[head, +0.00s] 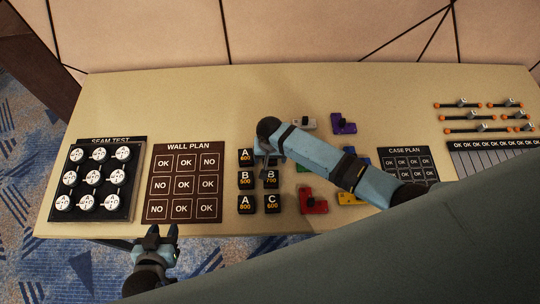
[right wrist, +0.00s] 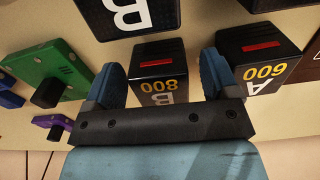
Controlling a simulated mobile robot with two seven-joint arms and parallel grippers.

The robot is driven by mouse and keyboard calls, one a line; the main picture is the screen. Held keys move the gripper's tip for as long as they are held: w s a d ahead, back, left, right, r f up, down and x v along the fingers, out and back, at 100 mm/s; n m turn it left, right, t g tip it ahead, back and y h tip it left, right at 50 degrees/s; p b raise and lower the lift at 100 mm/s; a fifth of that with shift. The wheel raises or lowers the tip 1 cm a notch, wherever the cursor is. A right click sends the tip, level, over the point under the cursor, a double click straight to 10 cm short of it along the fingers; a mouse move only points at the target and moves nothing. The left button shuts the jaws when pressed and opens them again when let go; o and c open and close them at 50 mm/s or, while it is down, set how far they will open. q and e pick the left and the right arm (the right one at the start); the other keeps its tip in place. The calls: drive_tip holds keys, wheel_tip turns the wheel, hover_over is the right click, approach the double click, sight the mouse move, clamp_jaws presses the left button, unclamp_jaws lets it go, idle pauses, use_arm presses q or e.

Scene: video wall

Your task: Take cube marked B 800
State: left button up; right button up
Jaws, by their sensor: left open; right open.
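The black cube marked B 800 (right wrist: 158,62) shows upside down in the right wrist view, with a red bar on its upper side. My right gripper (right wrist: 160,84) is open, with one blue finger on each side of this cube. I cannot tell whether the fingers touch it. In the head view my right arm hides this cube, and my right gripper (head: 265,150) points down at the cube group. My left gripper (head: 161,236) is open and empty in front of the table's near edge.
Cubes A 600 (right wrist: 260,58) and B 700 (head: 271,179) stand close to the right gripper. More black cubes, coloured blocks (head: 343,124), the wall plan board (head: 184,147) and the seam test tray (head: 70,208) are on the table. The table's back strip is clear.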

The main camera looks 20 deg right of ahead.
drive_tip(key=c, duration=1)
drive_tip(key=shift+c, duration=0.2)
drive_tip(key=shift+r, duration=0.15)
